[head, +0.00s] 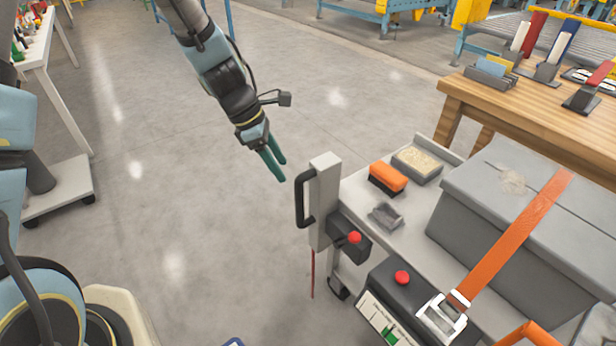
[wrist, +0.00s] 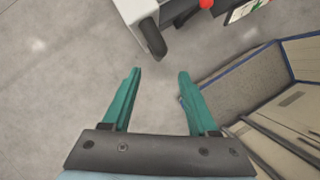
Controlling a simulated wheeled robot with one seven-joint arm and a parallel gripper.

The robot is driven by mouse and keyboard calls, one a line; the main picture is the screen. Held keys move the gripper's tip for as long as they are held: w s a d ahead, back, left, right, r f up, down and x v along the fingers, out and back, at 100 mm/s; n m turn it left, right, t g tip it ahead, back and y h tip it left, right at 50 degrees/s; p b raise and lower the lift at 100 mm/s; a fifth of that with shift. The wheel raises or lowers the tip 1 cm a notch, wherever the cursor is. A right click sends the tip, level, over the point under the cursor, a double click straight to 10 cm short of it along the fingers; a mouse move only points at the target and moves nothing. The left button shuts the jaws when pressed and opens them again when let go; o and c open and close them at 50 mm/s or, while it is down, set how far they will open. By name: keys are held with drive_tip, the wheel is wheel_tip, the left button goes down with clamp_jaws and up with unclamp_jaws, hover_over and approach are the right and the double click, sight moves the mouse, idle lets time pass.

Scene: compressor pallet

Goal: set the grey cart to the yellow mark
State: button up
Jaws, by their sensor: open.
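The grey cart (head: 348,190) stands at the right in the head view, with an upright grey post (head: 325,180) and a black handle (head: 301,198) at its near left corner. It bears a large grey box (head: 470,190) under an orange strap. My gripper (head: 281,170) is open and empty, above the floor to the left of the post and apart from the handle. I see no yellow mark on the visible floor.
An orange brush (head: 388,178) and a tan-topped block (head: 417,162) lie on the cart. A wooden bench (head: 520,115) stands behind it. A white table (head: 45,60) is at the far left. An open blue-edged box (wrist: 240,85) is right in the wrist view. The middle floor is clear.

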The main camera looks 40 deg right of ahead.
sight(299, 193)
drive_tip(key=x, duration=1.1)
drive_tip(key=shift+d+r, duration=0.1)
drive_tip(key=shift+d, duration=0.2)
clamp_jaws()
idle(0.9)
